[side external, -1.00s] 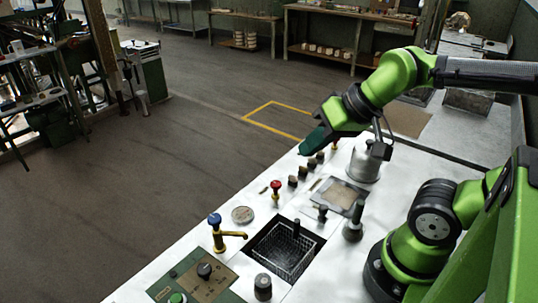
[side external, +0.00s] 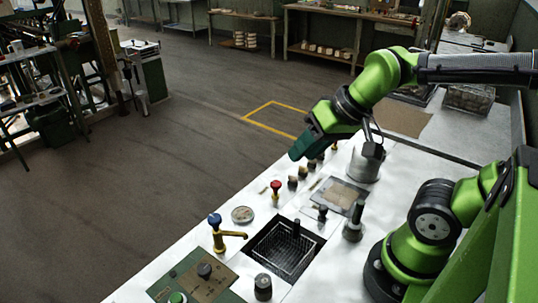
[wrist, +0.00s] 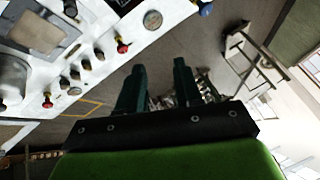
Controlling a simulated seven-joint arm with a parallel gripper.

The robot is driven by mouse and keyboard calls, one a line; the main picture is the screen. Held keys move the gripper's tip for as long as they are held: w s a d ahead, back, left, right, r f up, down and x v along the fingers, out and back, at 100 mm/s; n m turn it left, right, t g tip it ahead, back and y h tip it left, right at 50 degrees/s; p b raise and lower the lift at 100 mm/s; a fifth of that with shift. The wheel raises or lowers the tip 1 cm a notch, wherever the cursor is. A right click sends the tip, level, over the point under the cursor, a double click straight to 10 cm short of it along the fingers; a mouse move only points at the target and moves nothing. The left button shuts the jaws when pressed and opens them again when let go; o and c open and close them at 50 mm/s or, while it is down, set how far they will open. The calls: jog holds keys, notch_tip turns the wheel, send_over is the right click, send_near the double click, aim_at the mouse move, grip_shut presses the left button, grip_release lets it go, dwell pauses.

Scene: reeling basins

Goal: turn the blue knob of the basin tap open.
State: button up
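The blue knob (side external: 214,219) sits on top of the brass tap (side external: 219,241), which stands upright at the left of the sunken basin (side external: 262,262). The tap's spout points right toward the basin. The blue knob also shows at the top edge of the wrist view (wrist: 205,7). My gripper (side external: 296,154) is above the far part of the white counter, well away from the knob and touching nothing. In the wrist view its two fingers (wrist: 159,68) are apart with nothing between them.
A red knob (side external: 276,186) and several dark knobs (side external: 303,173) stand on the white counter between my gripper and the tap. A metal canister (side external: 365,165) is near my wrist. A wire basket (side external: 288,252) sits in the basin. Air above the counter is free.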

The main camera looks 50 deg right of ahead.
aim_at(214, 217)
jog(key=o, duration=0.4)
jog(key=w+g, duration=0.1)
jog(key=w, duration=0.1)
jog(key=w+a+g, duration=0.1)
jog(key=w, duration=0.1)
jog(key=w+a, duration=0.1)
jog(key=w, duration=0.2)
jog(key=shift+w+a+r+g, duration=0.1)
jog(key=shift+g, duration=0.3)
jog(key=w+a+r+m+g+y, duration=0.1)
jog(key=w+a+m+g, duration=0.5)
jog(key=w, duration=0.5)
jog(key=shift+n+g, duration=0.4)
jog(key=shift+n, duration=0.1)
jog(key=x, duration=1.1)
jog(key=a+x, duration=0.1)
jog(key=x, duration=0.4)
jog(key=shift+s+a+f, duration=0.1)
jog(key=c, duration=1.1)
